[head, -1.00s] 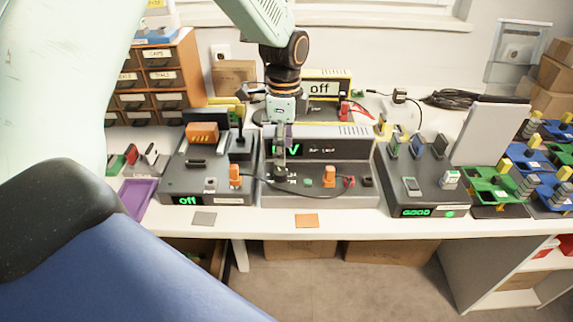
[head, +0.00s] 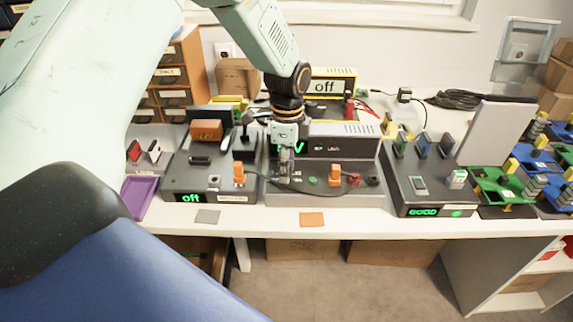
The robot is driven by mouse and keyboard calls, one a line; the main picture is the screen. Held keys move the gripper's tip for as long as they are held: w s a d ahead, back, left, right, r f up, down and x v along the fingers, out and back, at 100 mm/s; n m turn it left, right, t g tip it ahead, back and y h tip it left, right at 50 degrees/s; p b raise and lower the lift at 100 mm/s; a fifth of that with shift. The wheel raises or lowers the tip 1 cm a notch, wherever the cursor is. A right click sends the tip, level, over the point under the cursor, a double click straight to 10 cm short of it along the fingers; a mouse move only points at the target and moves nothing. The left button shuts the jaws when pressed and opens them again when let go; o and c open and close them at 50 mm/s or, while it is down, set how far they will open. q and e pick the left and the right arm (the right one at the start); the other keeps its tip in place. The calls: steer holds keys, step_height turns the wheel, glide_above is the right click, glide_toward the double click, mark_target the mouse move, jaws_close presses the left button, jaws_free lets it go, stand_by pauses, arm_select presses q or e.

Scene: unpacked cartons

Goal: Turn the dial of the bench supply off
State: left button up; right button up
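The grey unit in the middle of the bench (head: 320,198), which I take for the bench supply, has a raised back with a dark panel (head: 340,146). Part of a green readout shows beside my gripper; the rest is hidden. My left gripper (head: 285,175) points down at the left part of this unit's deck, where a dial may be. The fingers are small and dark, so I cannot tell whether they are open, shut or touching a dial. An orange plug (head: 335,175) and a red connector (head: 354,179) stand on the deck to the right. My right gripper is not in view.
A dark unit reading "off" (head: 188,197) stands at left and one reading "GOOD" (head: 423,212) at right. A yellow-edged unit reading "off" (head: 326,87) is behind. A cable runs by the gripper. A purple tray (head: 139,196) and an orange pad (head: 312,219) lie near the front.

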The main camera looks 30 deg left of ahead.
arm_select(q)
jaws_close()
steer(key=shift+r+n+p, duration=0.15)
steer(key=shift+n+p, duration=0.45)
steer(key=shift+p, duration=0.25)
steer(key=n+p, duration=1)
steer(key=n, duration=0.1)
steer(key=shift+a, duration=0.15)
steer(key=n+p, duration=0.3)
steer(key=n, duration=0.2)
steer(key=shift+s+n+t, duration=0.1)
steer(key=shift+n+t, duration=0.2)
steer(key=shift+t, duration=0.1)
steer(key=shift+f, duration=0.2)
steer(key=shift+o, duration=2.1)
jaws_free()
steer(key=shift+r, duration=0.1)
